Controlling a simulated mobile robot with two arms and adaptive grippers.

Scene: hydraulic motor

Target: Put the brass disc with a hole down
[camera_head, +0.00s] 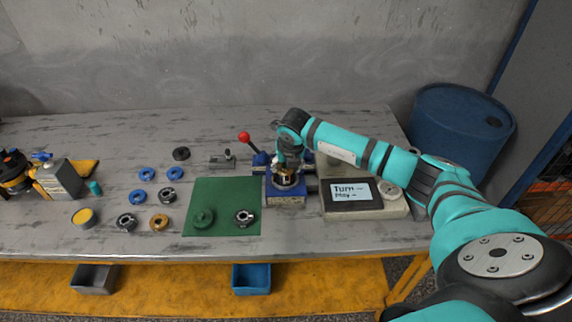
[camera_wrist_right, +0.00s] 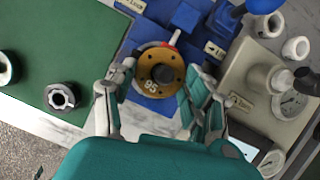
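In the head view my right gripper (camera_head: 287,170) points down over the blue fixture (camera_head: 286,200), and the disc is mostly hidden there. I cannot tell whether the disc touches the fixture below. Another brass ring (camera_head: 159,222) lies on the table at the left. My left gripper is not in view.
A green mat (camera_head: 222,190) holds a green part (camera_head: 203,218) and a metal ring (camera_head: 244,217). Several blue and dark rings lie left of it. A red-knobbed lever (camera_head: 244,137) stands beside the fixture. A display box (camera_head: 365,209) stands at its right.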

